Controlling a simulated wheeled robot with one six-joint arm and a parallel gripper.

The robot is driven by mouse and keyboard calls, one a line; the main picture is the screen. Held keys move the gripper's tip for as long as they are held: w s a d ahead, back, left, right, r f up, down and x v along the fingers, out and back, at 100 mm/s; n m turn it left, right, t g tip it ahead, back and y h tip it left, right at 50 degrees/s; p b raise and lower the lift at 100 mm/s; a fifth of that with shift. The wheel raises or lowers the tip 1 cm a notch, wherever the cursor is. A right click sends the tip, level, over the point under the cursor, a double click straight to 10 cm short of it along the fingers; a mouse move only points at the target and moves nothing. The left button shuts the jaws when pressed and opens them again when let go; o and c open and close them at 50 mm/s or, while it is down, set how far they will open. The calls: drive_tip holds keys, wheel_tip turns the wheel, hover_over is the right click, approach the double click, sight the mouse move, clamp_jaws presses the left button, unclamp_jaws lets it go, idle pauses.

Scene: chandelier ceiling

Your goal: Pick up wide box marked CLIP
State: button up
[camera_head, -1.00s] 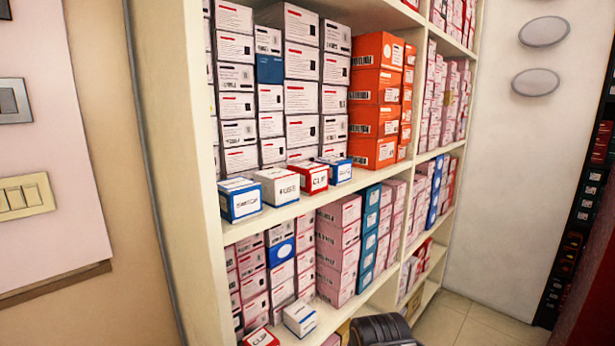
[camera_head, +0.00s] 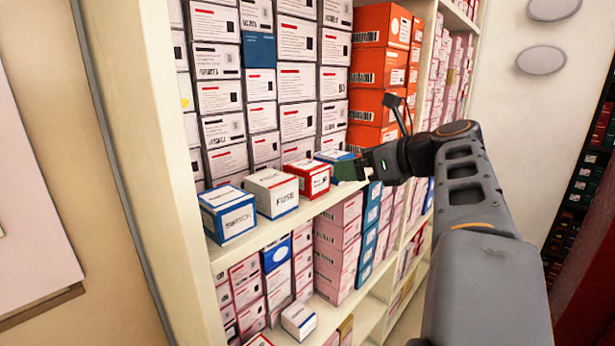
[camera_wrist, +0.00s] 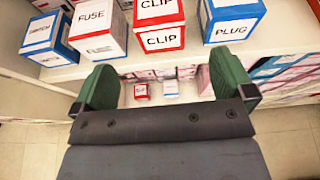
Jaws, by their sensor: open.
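A red-and-white box marked CLIP (camera_head: 311,183) stands at the shelf's front edge, in a row between the FUSE and PLUG boxes. In the wrist view this CLIP box (camera_wrist: 160,38) is at the top centre, its label on the top and front faces. My gripper (camera_head: 352,169) is at the shelf edge, just right of the CLIP box in the head view. In the wrist view my gripper (camera_wrist: 165,78) has its two green fingers wide apart, with nothing between them. The CLIP box is beyond the fingertips, not gripped.
A FUSE box (camera_wrist: 97,24) is left of the CLIP box, a SWITCH box (camera_wrist: 47,38) farther left, a blue PLUG box (camera_wrist: 232,22) to its right. Small red (camera_wrist: 141,91) and white (camera_wrist: 171,88) boxes stand lower. Stacked cartons (camera_head: 298,95) fill the shelf behind.

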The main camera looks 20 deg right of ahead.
sight(309, 170)
drive_tip(key=p+x, duration=0.2)
drive_tip(key=x, duration=1.2)
drive_tip(key=c, duration=0.9)
